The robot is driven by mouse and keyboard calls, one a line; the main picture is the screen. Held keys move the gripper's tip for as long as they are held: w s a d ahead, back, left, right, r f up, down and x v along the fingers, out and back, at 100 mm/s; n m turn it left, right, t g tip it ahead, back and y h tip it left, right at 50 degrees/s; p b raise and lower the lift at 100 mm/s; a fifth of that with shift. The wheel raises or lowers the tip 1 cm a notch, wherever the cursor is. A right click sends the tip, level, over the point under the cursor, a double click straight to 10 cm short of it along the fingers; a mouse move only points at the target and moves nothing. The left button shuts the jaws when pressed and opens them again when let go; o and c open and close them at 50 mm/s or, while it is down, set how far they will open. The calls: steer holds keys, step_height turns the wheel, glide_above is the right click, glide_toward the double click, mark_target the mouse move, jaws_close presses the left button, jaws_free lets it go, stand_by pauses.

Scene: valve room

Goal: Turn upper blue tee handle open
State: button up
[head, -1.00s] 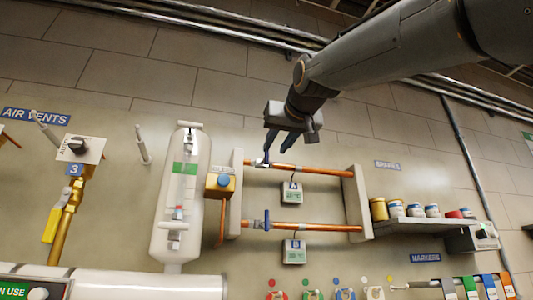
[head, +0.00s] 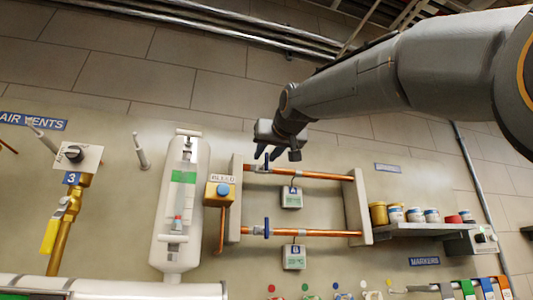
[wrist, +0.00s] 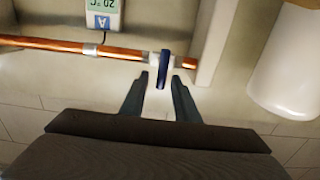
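The upper blue tee handle (wrist: 162,70) sits on the upper copper pipe (wrist: 88,46), close to the pipe's bracket. In the wrist view it points toward my gripper (wrist: 157,82), and its near end lies between the two fingertips, with a gap on each side. In the head view the same handle (head: 267,162) is small and partly covered by my gripper (head: 263,156). My gripper is open and holds nothing. The lower blue tee handle (head: 266,227) stands across the lower copper pipe (head: 315,233).
Gauge A (head: 291,197) hangs under the upper pipe and gauge B (head: 294,257) under the lower one. A white cylinder (head: 180,205) and a yellow box (head: 219,192) stand to the left. A shelf (head: 420,230) with jars is at the right.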

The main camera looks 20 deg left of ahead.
jaws_close()
steer(key=shift+a+n, duration=0.1)
steer(key=shift+n, duration=0.3)
steer(key=n, duration=0.4)
steer(key=a+f+n, duration=0.1)
steer(key=n, duration=0.3)
steer(key=s+n, duration=0.1)
steer(key=n, duration=0.3)
steer(key=shift+s+a+f+n+p, duration=0.1)
steer(key=shift+a+f+n+p, duration=0.2)
steer(key=shift+a+n+p, duration=0.1)
steer(key=shift+f+n, duration=0.25)
steer(key=shift+n, duration=0.85)
steer(key=shift+f+n, duration=0.25)
steer(key=shift+n, duration=0.85)
steer(key=shift+a, duration=0.1)
